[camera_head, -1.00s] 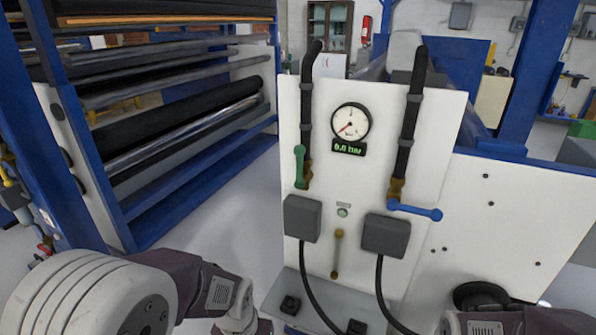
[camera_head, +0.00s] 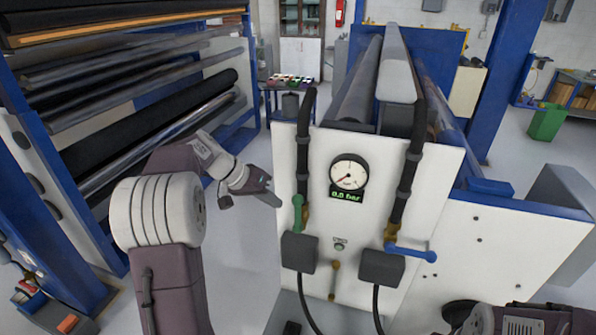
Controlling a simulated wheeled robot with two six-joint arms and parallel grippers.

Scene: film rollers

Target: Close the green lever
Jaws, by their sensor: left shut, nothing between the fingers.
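The green lever (camera_head: 298,213) is on the left side of the white panel (camera_head: 378,160), by the left black hose. It stands upright, in line with the pipe. My left gripper (camera_head: 272,198) is just left of the green lever, at about the height of its top, fingers pointing right. It is shut and empty; I cannot tell whether it touches the lever. The blue lever (camera_head: 411,253) sticks out sideways to the right below the right hose. Part of my right arm shows at the bottom right; its gripper is out of view.
A gauge (camera_head: 348,174) with a green 0.0 bar readout is mid-panel. Grey boxes (camera_head: 299,252) sit below the levers. A rack of rollers (camera_head: 150,125) stands at the left. Floor is free between rack and panel. A green bin (camera_head: 547,122) is far right.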

